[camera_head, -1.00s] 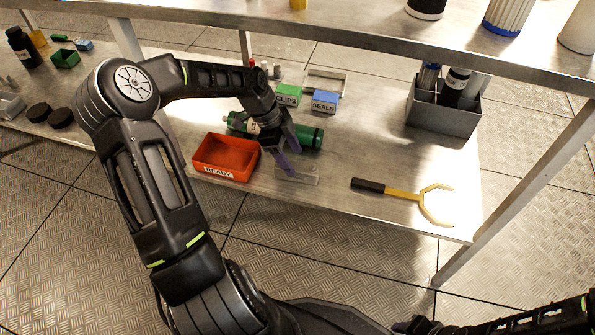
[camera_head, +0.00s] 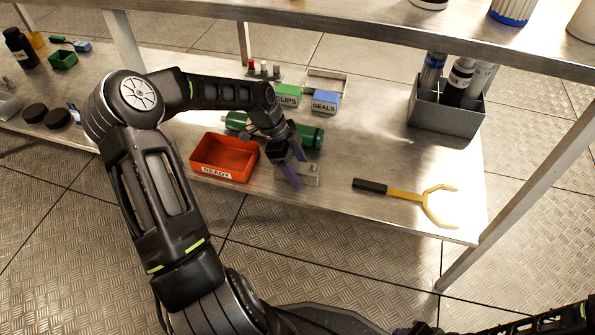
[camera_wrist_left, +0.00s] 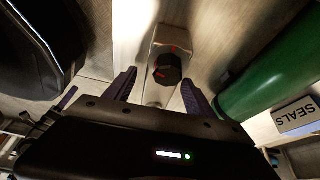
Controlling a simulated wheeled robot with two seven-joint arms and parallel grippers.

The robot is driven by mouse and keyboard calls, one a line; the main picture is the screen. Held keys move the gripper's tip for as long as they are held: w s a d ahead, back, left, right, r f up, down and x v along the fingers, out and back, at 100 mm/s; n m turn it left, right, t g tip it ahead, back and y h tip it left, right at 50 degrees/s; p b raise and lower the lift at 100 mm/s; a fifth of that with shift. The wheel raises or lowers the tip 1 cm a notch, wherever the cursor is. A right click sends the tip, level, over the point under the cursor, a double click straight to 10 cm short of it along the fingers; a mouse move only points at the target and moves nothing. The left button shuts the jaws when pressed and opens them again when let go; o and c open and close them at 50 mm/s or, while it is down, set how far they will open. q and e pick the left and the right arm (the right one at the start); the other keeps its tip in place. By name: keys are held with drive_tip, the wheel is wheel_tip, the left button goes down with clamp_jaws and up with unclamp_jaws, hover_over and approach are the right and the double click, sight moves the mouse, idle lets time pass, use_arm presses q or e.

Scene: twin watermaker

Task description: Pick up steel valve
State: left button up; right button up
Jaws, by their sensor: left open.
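The steel valve looks to be the pale metal block with a black, red-marked knob (camera_wrist_left: 167,68) in the left wrist view. In the head view a pale metal piece (camera_head: 312,178) lies at the same place on the bench, partly hidden by my gripper. My left gripper (camera_head: 301,170) is open over it, with purple fingers pointing down. In the left wrist view its fingers (camera_wrist_left: 160,92) stand apart, and the knob shows beyond and between their tips. I cannot tell if they touch the block.
An orange READY tray (camera_head: 224,158) stands just left of the gripper. A green cylinder (camera_head: 310,136) lies behind it, with CLIPS (camera_head: 288,95) and SEALS (camera_head: 325,101) boxes beyond. A yellow fork tool (camera_head: 405,194) lies right. A grey caddy (camera_head: 445,115) holds bottles. A shelf overhangs the back.

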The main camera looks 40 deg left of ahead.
use_arm(q)
clamp_jaws()
idle(0.5)
idle(0.3)
